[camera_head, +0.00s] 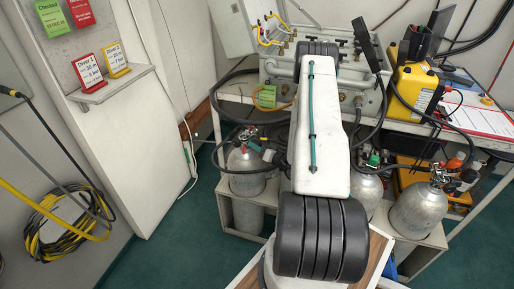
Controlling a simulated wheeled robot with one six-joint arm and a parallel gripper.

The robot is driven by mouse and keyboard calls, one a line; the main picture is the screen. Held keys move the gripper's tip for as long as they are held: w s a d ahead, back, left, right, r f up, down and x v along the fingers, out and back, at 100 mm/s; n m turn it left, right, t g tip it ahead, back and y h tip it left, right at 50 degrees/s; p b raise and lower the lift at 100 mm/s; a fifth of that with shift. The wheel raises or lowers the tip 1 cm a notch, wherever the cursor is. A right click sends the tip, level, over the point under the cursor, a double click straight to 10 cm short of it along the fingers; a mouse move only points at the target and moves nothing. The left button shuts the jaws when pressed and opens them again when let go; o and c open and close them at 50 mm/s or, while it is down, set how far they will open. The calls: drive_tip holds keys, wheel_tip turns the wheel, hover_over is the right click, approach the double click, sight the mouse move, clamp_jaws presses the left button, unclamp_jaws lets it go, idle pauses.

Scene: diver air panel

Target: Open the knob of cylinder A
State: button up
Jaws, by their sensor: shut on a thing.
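A grey gas cylinder (246,180) stands at the left under the bench, with a valve with red parts (243,136) on top. My gripper (258,150) shows in small part beside this valve, coming from behind my white arm link. It is shut on the knob at the valve's right side; the knob is mostly hidden by the jaws. Another cylinder (368,192) with a green valve part (373,160) stands partly behind my arm. A third cylinder (419,210) stands at the right. No letters on the cylinders are readable.
The air panel (350,92) with hoses sits on the bench above the cylinders. A yellow device (414,88) stands at its right. A coiled yellow and black hose (68,222) hangs at the left. Green floor is clear left of the cylinders.

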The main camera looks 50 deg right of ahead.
drive_tip(key=shift+f+n, duration=0.1)
drive_tip(key=shift+n, duration=2.6)
drive_tip(key=o, duration=1)
drive_tip(key=s, duration=0.8)
drive_tip(key=shift+f, duration=0.1)
drive_tip(key=shift+w+d, duration=0.1)
drive_tip(key=shift+w, duration=0.05)
